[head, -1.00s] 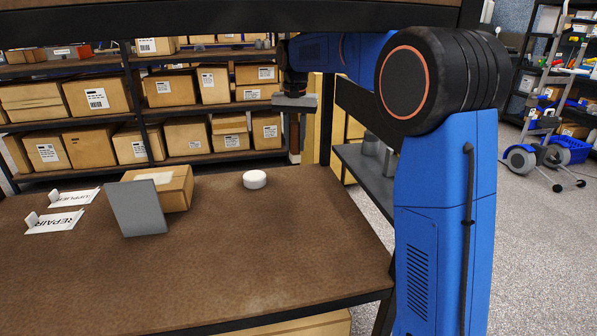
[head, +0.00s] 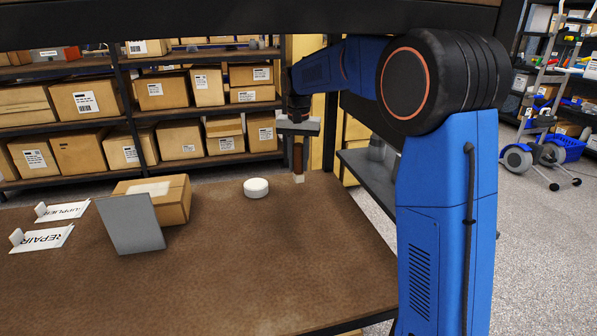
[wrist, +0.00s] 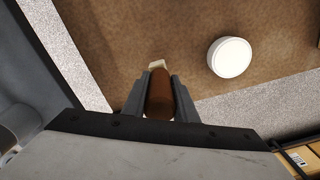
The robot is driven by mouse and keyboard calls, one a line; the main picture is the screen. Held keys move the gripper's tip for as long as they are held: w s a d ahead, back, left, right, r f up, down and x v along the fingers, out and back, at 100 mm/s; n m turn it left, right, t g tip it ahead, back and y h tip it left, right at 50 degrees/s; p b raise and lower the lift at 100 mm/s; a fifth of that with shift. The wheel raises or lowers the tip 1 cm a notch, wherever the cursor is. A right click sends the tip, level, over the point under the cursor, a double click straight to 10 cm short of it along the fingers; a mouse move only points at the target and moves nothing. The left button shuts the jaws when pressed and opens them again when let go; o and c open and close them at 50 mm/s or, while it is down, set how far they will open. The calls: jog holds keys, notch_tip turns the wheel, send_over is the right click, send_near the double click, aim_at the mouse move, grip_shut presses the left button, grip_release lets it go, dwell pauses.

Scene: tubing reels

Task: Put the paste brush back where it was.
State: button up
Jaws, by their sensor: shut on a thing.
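The paste brush (head: 298,160) has a brown handle and a pale tip that points down. My gripper (head: 299,145) is shut on its handle above the far right part of the brown table (head: 250,270). In the wrist view the brown handle (wrist: 159,98) sits between my two grey fingers (wrist: 159,95), with the pale tip beyond them. The tip appears near the tabletop; I cannot tell whether it touches. A round white tub or lid (head: 256,188) stands on the table to the left of the brush, and it also shows in the wrist view (wrist: 231,57).
White signs reading REPAIR (head: 42,239) and SUPPLIER (head: 63,211) lie at left. A grey shelf (head: 372,175) adjoins the table's right side. The table's front is clear.

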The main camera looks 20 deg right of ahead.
aim_at(299, 144)
jog(key=shift+f, duration=1.65)
jog(key=shift+f, duration=0.1)
jog(key=o, duration=1)
jog(key=shift+o, duration=0.2)
jog(key=shift+r, duration=3.85)
